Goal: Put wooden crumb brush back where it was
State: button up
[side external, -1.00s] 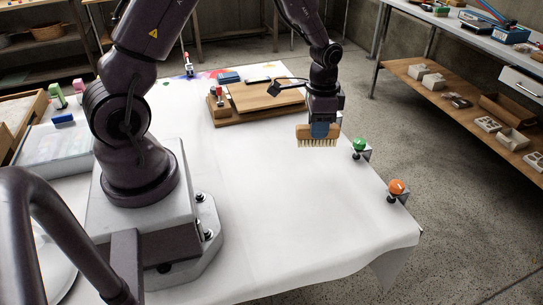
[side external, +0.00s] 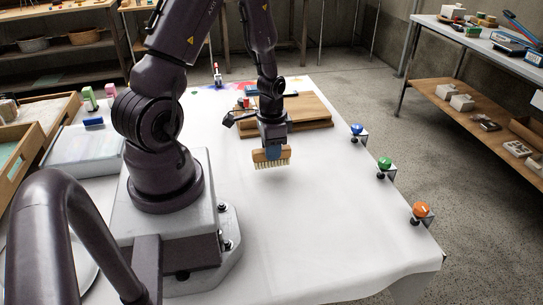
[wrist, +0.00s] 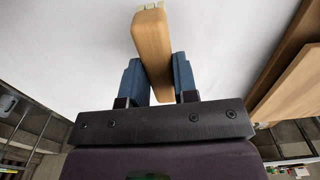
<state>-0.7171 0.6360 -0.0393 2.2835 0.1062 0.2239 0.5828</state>
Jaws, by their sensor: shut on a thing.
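The wooden crumb brush (side external: 271,155) has a tan wooden back and pale bristles pointing down. My gripper (side external: 271,150) is shut on its wooden back and holds it above the white tabletop, in front of the wooden board. In the wrist view, the brush's wooden back (wrist: 152,40) sits between the two blue fingers of my gripper (wrist: 158,78). Its bristles barely show at the top end in that view. The gap between the bristles and the cloth is hard to judge.
A wooden board (side external: 305,112) lies on the white-clothed table (side external: 320,220) behind the brush. Blue (side external: 357,130), green (side external: 384,163) and orange (side external: 420,209) knobs line the right table edge. The cloth in front of the brush is clear.

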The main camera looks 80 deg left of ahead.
jog(key=shift+f, duration=1.2)
jog(key=o, duration=0.9)
jog(key=shift+f, duration=0.15)
notch_tip(320, 180, up, 12)
jog(key=w+d+r+t+y, duration=0.1)
jog(key=w+d+r+t, duration=0.15)
jog(key=d+r, duration=0.9)
jog(key=s+d+r+t+h, duration=0.1)
jog(key=s+d+r+t, duration=0.2)
jog(key=s+d+r, duration=0.2)
notch_tip(320, 180, up, 4)
jog(key=shift+s+d+f, duration=0.25)
jog(key=shift+s+d, duration=0.1)
jog(key=shift+d, duration=0.6)
